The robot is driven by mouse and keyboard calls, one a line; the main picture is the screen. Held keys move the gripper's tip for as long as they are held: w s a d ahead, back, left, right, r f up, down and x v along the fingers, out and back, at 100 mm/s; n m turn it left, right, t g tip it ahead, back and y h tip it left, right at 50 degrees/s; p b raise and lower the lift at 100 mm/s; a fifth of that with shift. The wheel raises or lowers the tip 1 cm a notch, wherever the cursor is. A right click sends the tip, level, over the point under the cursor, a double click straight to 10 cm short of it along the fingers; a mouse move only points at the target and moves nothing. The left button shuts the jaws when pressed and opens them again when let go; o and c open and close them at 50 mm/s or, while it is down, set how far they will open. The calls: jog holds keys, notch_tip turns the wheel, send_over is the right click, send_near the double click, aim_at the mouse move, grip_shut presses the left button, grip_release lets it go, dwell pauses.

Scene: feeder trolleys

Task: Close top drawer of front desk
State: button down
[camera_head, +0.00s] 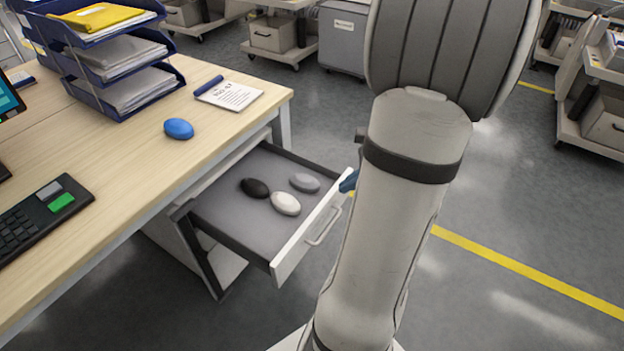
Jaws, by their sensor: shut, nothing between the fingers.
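The top drawer (240,213) of the front desk (150,143) is pulled open under the desk's right edge. It holds a black (255,188), a white (286,203) and a grey (304,182) oval object. Its white front panel (300,246) with a bar handle (325,227) faces right, towards my arm. My arm stands just right of the drawer and hides part of the floor behind it. A small blue part (348,181) shows at the arm's left edge near the panel's far end; it may belong to my gripper, whose fingers are hidden.
On the desk are stacked blue trays (110,70), a blue oval object (178,129), a notepad (229,95) and a keyboard (40,220). Trolleys (280,35) stand at the back and right. The grey floor at the right, crossed by a yellow line (530,272), is clear.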

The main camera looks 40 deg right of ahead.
jog(key=s+d+f+m+t+h+b, duration=0.1)
jog(key=s+d+f+m+t+b, duration=0.25)
jog(key=d+f+m, duration=0.4)
jog(key=b, duration=0.5)
send_near(332, 200)
jog(key=shift+n+g, duration=0.35)
jog(key=x, duration=0.5)
jog(key=shift+f, duration=0.2)
jog(key=shift+w+a+r, duration=0.1)
jog(key=shift+w+a, duration=0.1)
jog(key=shift+w, duration=0.25)
